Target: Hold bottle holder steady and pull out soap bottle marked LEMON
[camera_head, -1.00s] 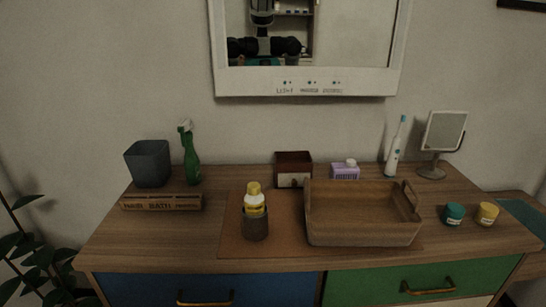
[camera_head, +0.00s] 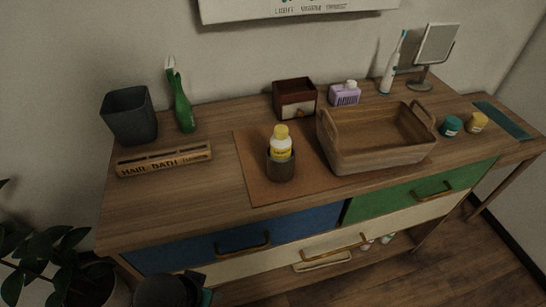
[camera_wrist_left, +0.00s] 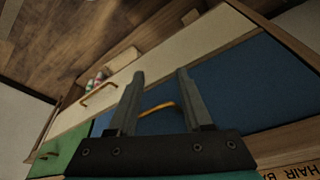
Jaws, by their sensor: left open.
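The holder sits on a brown mat (camera_head: 250,180) on the dresser top. The label writing is too small to read. My left gripper (camera_wrist_left: 160,88) is open and empty in the left wrist view, in front of the blue drawer front. Part of my left arm shows at the bottom of the head view, below the dresser top and well apart from the holder. My right gripper is not in view.
A wooden tray (camera_head: 378,155) stands close to the right of the holder. The dresser top's left front is clear.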

